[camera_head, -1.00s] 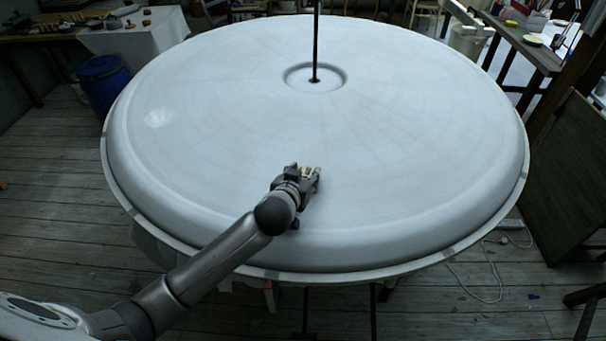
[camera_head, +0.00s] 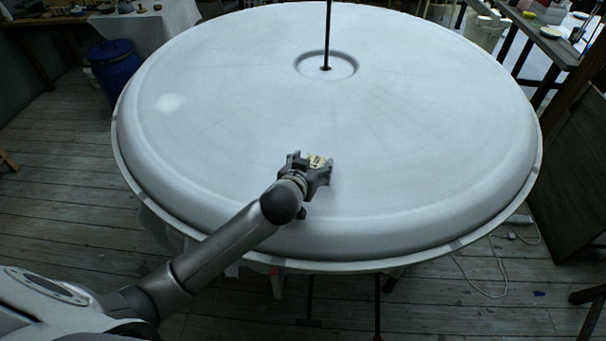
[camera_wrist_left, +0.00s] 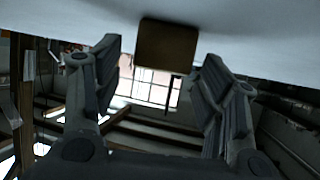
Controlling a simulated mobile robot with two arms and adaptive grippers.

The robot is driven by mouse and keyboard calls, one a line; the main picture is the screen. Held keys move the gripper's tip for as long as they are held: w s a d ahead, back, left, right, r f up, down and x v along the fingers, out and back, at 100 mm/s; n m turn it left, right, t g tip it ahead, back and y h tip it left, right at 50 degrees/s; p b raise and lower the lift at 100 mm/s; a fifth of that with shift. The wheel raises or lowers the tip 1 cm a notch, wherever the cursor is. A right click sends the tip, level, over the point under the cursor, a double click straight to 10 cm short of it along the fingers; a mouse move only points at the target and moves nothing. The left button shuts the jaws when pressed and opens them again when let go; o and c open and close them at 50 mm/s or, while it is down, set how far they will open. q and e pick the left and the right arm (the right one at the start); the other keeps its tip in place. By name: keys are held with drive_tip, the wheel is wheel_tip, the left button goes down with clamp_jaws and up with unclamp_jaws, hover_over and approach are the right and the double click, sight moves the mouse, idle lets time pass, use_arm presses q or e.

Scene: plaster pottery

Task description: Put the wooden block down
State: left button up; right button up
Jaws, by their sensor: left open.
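The wooden block (camera_head: 317,159) is small and pale in the head view and rests on the large white round plaster disc (camera_head: 240,120), near its front. In the left wrist view the block (camera_wrist_left: 166,45) shows as a brown square against the white surface, beyond the fingertips. My left gripper (camera_head: 311,167) is right at the block. Its two fingers (camera_wrist_left: 158,85) are spread wide in the left wrist view, with a gap between them and the block. Part of the block is hidden by the fingers in the head view. My right gripper is not in view.
A thin dark rod (camera_head: 328,35) stands up from the disc's centre ring. The disc around the block is otherwise bare. A blue barrel (camera_head: 115,70) stands at the left, and a dark panel (camera_head: 575,180) leans at the right. A white cable (camera_head: 485,275) lies on the floor.

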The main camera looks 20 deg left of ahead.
use_arm(q)
drive_tip(key=b+v, duration=0.1)
drive_tip(key=v, duration=0.8)
drive_tip(key=shift+s+r, duration=0.15)
drive_tip(key=shift+s, duration=0.2)
drive_tip(key=shift+s+r, duration=0.3)
drive_tip(key=shift+s, duration=0.25)
drive_tip(key=shift+f, duration=0.1)
